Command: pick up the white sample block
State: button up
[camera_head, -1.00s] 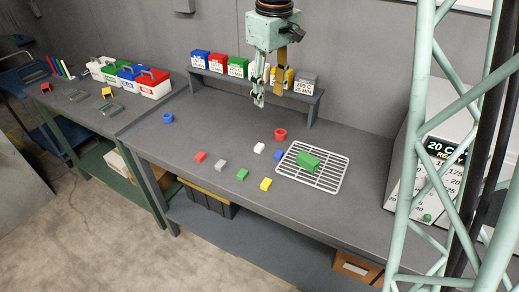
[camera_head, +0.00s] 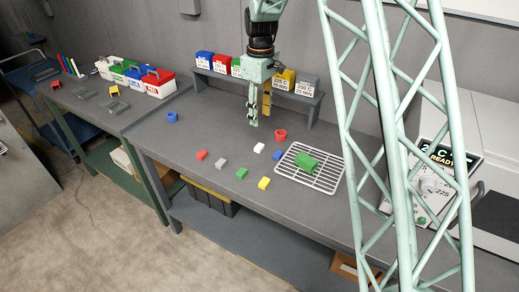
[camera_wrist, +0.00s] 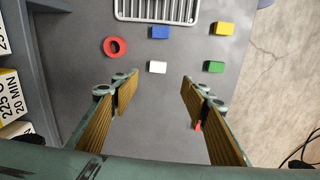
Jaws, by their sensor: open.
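The white sample block (camera_head: 259,147) lies on the grey bench top between the red ring and the other small blocks. In the wrist view the white block (camera_wrist: 157,67) lies beyond the fingertips, about midway between them. My gripper (camera_head: 259,118) hangs above the bench, behind the white block in the head view and apart from it. In the wrist view my gripper (camera_wrist: 158,82) is open with nothing between its fingers.
A red ring (camera_head: 281,135) and a blue block (camera_head: 278,155) lie near the white block. Red, grey, green and yellow blocks lie in front. A shelf (camera_head: 315,101) with labelled boxes stands behind my gripper.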

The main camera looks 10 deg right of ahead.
jog(key=shift+w+f, duration=0.3)
jog(key=shift+f, duration=0.25)
jog(key=shift+w+f, duration=0.25)
jog(key=shift+f, duration=0.3)
jog(key=shift+f, duration=0.15)
send_over(259, 146)
jog(key=shift+d+f+b, duration=0.1)
jog(key=shift+f+b, duration=0.2)
jog(key=shift+f, duration=3.85)
jog(key=shift+f, duration=0.15)
jog(key=shift+f, duration=2.45)
jog(key=c, duration=0.9)
